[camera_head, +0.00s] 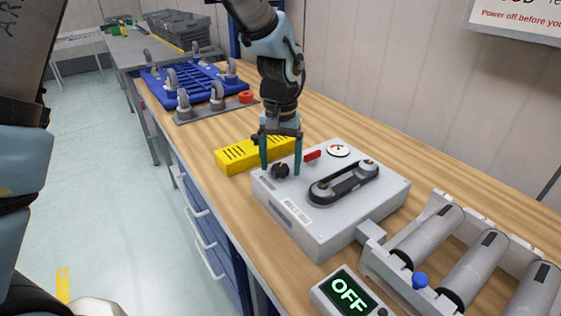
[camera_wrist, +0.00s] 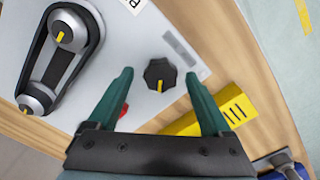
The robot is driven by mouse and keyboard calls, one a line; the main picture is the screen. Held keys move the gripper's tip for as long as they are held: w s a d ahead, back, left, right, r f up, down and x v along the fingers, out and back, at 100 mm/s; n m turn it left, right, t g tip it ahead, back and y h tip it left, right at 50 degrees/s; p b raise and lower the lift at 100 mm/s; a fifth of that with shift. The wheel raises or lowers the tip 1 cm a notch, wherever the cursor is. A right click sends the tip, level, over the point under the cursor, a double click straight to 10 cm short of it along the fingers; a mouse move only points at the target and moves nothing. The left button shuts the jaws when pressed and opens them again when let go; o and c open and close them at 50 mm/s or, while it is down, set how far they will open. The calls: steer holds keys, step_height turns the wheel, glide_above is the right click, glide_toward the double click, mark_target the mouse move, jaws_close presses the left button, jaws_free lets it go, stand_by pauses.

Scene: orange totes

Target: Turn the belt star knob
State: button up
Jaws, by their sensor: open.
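The black star knob (camera_head: 280,171) sits on the top of a grey metal box (camera_head: 319,235), near its left corner. In the wrist view the knob (camera_wrist: 160,74) has a yellow pointer mark and lies between and just beyond my fingertips. My gripper (camera_head: 281,171) points down over the box with its green fingers apart, one on each side of the knob. In the wrist view my gripper (camera_wrist: 157,72) is open, with a gap on both sides of the knob. A black belt on two pulleys (camera_head: 344,183) lies on the same box, beside the knob.
A red lever (camera_head: 312,155) and a round gauge (camera_head: 338,151) are close on the box top. A yellow slotted block (camera_head: 238,157) lies behind the box. A display reading OFF (camera_head: 348,295) and rollers (camera_head: 428,236) stand in front. A blue caster frame (camera_head: 195,83) is farther back.

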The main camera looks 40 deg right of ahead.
mark_target(280, 167)
step_height(280, 167, up, 11)
steer(key=b, duration=0.2)
stand_by(0.3)
steer(key=shift+f, duration=0.15)
steer(key=w+a+f+n, duration=0.2)
steer(key=w+a, duration=0.4)
steer(key=a, duration=0.4)
steer(key=w+a+f+n, duration=0.2)
steer(key=w+a, duration=0.4)
steer(key=a, duration=0.4)
steer(key=s+a+f+n, duration=0.1)
steer(key=a+f+n, duration=0.1)
steer(key=a, duration=0.8)
steer(key=s+a+f+n+t, duration=0.1)
steer(key=a+f+n, duration=0.1)
steer(key=a, duration=0.9)
steer(key=shift+s+a+f+n+t, duration=0.25)
steer(key=shift+a+n+t, duration=0.05)
steer(key=shift+n, duration=0.4)
